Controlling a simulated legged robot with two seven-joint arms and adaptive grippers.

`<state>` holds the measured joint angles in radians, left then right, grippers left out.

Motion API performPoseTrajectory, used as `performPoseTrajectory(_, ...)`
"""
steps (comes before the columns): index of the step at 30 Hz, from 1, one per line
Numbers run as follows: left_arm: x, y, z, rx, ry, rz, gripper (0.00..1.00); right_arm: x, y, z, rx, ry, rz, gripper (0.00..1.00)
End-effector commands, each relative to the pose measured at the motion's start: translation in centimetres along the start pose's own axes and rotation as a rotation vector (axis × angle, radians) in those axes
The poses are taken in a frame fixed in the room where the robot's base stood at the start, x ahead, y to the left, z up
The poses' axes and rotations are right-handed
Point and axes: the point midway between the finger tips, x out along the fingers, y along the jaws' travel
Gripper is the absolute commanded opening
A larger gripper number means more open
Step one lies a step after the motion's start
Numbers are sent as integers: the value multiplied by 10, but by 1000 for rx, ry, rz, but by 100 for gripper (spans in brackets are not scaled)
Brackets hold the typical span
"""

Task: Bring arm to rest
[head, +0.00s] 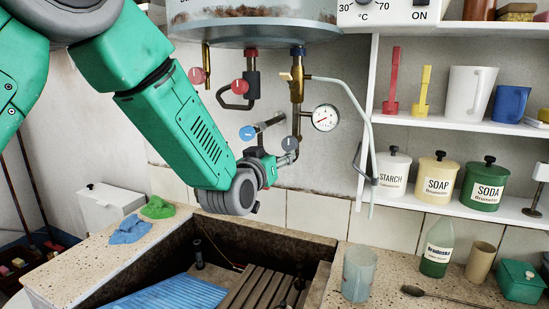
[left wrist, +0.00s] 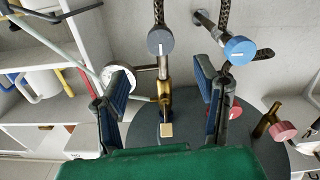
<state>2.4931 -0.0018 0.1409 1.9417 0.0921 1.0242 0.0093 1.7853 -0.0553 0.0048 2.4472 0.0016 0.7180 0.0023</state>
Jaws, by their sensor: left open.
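My left arm, green and grey, comes in from the upper left in the head view and ends in front of the wall pipes under the boiler. My left gripper (head: 275,150) is small there and partly hidden by its wrist. In the left wrist view, the left gripper (left wrist: 163,85) has its two blue-padded fingers wide apart and holds nothing. A grey valve knob (left wrist: 160,42) and brass pipework show in the space between the fingers; I cannot tell how near they are. My right gripper is not in view.
The boiler (head: 255,30) hangs above, with red, blue and grey knobs and a pressure gauge (head: 326,117) below. The stone trough (head: 185,240) lies beneath the arm. A glass (head: 359,273) and bottle (head: 437,247) stand on the right ledge.

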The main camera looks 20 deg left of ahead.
Motion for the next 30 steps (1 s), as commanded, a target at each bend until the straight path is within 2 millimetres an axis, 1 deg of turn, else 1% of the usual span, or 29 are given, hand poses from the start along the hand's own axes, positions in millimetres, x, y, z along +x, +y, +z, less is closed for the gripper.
performPoseTrajectory(4,-7,0,0,0,-1,0,56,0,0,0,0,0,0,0)
performPoseTrajectory(16,-7,0,0,0,-1,0,56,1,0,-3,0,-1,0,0)
performPoseTrajectory(17,-7,0,2,0,-3,0,56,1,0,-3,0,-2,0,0)
performPoseTrajectory(19,-8,-2,11,2,-20,-2,56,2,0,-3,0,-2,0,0)
performPoseTrajectory(20,-10,-3,19,4,-35,-3,56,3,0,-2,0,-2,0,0)
performPoseTrajectory(23,-19,-11,65,14,-117,-10,56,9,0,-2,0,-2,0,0)
performPoseTrajectory(24,-26,-15,90,20,-167,-14,56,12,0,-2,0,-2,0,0)
performPoseTrajectory(26,-39,-22,133,29,-249,-21,56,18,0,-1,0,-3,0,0)
performPoseTrajectory(27,-50,-27,162,36,-308,-25,56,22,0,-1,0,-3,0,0)
performPoseTrajectory(29,-69,-35,204,46,-396,-32,56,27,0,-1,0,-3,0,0)
performPoseTrajectory(30,-84,-40,231,52,-456,-36,56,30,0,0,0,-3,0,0)
